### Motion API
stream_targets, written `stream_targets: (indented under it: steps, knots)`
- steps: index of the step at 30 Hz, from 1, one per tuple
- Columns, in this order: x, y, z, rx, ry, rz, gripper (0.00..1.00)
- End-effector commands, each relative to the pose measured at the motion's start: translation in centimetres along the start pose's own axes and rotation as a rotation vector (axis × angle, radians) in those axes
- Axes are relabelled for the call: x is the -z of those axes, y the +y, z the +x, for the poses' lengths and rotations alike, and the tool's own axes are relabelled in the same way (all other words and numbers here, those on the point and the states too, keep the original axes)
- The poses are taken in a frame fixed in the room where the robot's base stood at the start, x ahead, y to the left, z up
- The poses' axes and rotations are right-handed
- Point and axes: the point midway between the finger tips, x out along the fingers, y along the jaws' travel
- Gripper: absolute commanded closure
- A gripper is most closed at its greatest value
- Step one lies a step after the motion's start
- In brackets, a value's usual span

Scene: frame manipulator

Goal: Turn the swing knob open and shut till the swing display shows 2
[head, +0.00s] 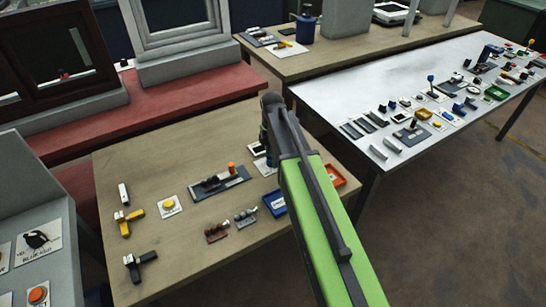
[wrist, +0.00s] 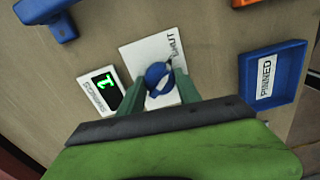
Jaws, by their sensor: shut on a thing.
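In the wrist view, the swing knob (wrist: 157,73) is a round blue knob with a white mark, on a white plate (wrist: 140,53) with lettering that reads like "SHUT" by its edge. My gripper (wrist: 162,88) has its two green-grey fingers on either side of the knob and is shut on it. The swing display (wrist: 104,84) is a small black screen in a white frame left of the plate. Its green digit looks like a 1, seen turned. In the head view, my gripper (head: 270,135) is at the table's right side, and my arm hides the knob.
A blue tray (wrist: 303,62) marked "PINNED" lies right of the plate, with an orange edge (wrist: 245,2) beyond. A blue part (wrist: 43,8) is at upper left. In the head view, levers (head: 130,218), a yellow button (head: 170,204) and a slide fixture (head: 220,184) occupy the wooden table.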

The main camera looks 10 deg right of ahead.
Motion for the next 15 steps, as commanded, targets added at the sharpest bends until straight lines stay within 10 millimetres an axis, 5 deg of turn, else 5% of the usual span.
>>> stream_targets:
  steps: [15]
  knots:
    - [-0.19,0.11,-0.02,-0.003,-0.004,-0.106,1.00]
